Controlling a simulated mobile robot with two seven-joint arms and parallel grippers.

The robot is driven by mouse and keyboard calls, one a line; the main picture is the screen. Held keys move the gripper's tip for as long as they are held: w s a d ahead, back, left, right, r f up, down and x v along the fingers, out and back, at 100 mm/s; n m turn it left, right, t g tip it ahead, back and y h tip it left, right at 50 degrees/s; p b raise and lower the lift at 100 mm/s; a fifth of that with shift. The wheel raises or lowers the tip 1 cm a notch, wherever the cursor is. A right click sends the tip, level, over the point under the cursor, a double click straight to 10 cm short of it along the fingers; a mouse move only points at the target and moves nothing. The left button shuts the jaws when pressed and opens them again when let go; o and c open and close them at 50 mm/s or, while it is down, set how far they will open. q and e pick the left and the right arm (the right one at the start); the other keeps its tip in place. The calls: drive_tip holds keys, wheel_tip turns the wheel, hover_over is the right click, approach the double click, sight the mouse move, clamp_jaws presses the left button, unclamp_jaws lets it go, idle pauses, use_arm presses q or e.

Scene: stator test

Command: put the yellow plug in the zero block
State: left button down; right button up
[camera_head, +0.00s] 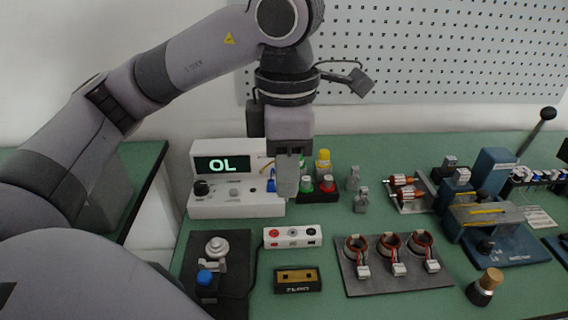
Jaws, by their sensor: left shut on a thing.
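My left gripper (287,190) points down in front of the right end of the white meter (236,208), whose display reads "OL". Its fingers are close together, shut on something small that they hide. A short yellowish lead (266,158) shows just left of the fingers, but I cannot make out a yellow plug at its end. A blue piece (271,183) is beside the fingers on the meter's side. The zero block (298,288) is a dark box with a brass-coloured top, lying on the bench nearer to me, apart from the gripper. My right gripper is not in view.
A white box with sockets (292,244) lies between the gripper and the zero block. Green (305,184), red (327,184) and yellow-topped (323,156) pieces stand right of the gripper. A tray (347,284) of three copper-wound stators is right of the zero block.

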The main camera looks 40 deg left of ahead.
use_arm(q)
wheel_tip(320, 180, down, 6)
drive_tip(key=b, duration=0.5)
wheel_tip(320, 180, down, 13)
drive_tip(key=b, duration=1.2)
drive_tip(key=shift+f+b, duration=0.65)
drive_tip(key=shift+b, duration=0.05)
idle(0.9)
idle(0.3)
drive_tip(key=shift+f, duration=0.2)
